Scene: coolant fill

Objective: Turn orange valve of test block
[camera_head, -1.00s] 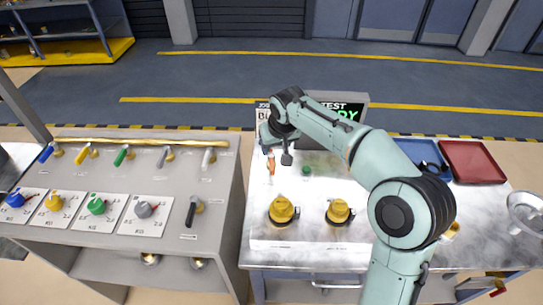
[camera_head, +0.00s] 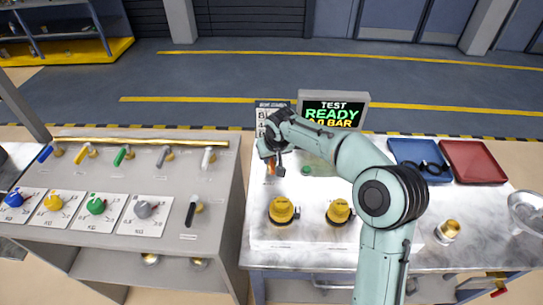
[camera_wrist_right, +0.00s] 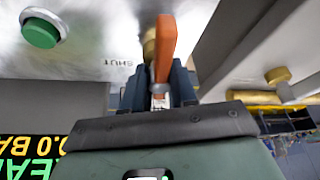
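The orange valve (camera_head: 269,168) is on the back left of the test block (camera_head: 310,235), partly hidden by my right gripper in the head view. In the right wrist view, the orange valve handle (camera_wrist_right: 165,45) points up the picture, with a brass part behind it and the word SHUT to its left. My right gripper (camera_wrist_right: 158,85) has its dark fingers on either side of the handle's near end. A gap shows on the left side, so it looks open around the handle. In the head view the right gripper (camera_head: 275,168) is over the valve. My left gripper is out of view.
A green button (camera_head: 306,170) is right of the valve. Two yellow caps (camera_head: 282,210) stand in front. The test display (camera_head: 333,115) reads READY and 0.0 BAR. Blue (camera_head: 408,153) and red (camera_head: 475,165) trays lie at the right. A valve panel (camera_head: 150,175) stands at the left.

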